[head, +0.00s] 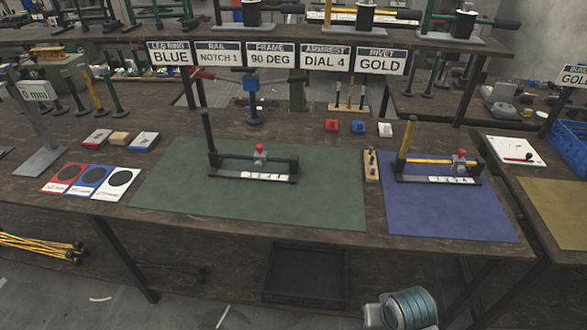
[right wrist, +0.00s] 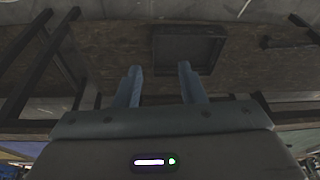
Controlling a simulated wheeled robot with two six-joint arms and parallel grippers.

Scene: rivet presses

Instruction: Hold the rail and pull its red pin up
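A black rail (head: 232,175) with an upright post at its left end stands on the green mat (head: 160,190). A red pin (head: 259,148) sticks up from a grey block near its middle, and a white numbered strip lies along its front. A second rail (head: 430,179), with a yellow bar, stands on the blue mat (head: 440,215) and has its own red-topped pin (head: 462,153). My right gripper (right wrist: 160,68) is open and empty in the right wrist view, with dark tray and wood beyond its fingers. My left gripper is not in view.
Signs (head: 270,55) hang above the bench, including "RAIL NOTCH 1". Red, blue and white blocks (head: 358,127) sit behind the mats. A wooden holder (head: 371,165) stands between the mats. Round-marked cards (head: 92,180) lie left. The green mat's front is clear.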

